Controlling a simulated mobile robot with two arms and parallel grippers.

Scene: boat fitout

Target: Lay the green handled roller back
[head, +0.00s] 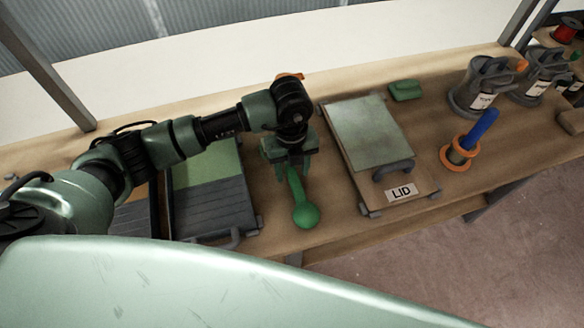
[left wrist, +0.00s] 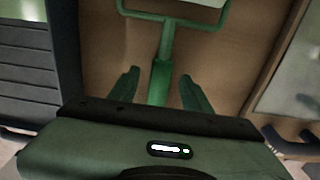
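The green handled roller lies on the wooden bench between a tray and a lid. Its green handle (head: 296,187) ends in a rounded knob toward me in the head view. In the left wrist view the handle (left wrist: 160,82) leads up to a green wire frame, with part of a pale roller at the top edge. My left gripper (head: 289,160) is over the handle and hides the roller's far part in the head view. Its fingers (left wrist: 159,78) stand either side of the handle, with gaps showing on both sides. My right gripper is in neither view.
A ridged dark tray with a green upper part (head: 205,163) is to the left. A board labelled LID (head: 368,135) is to the right. Beyond are a green block (head: 405,90), an orange ring with a blue handle (head: 459,156) and grey cans (head: 480,86).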

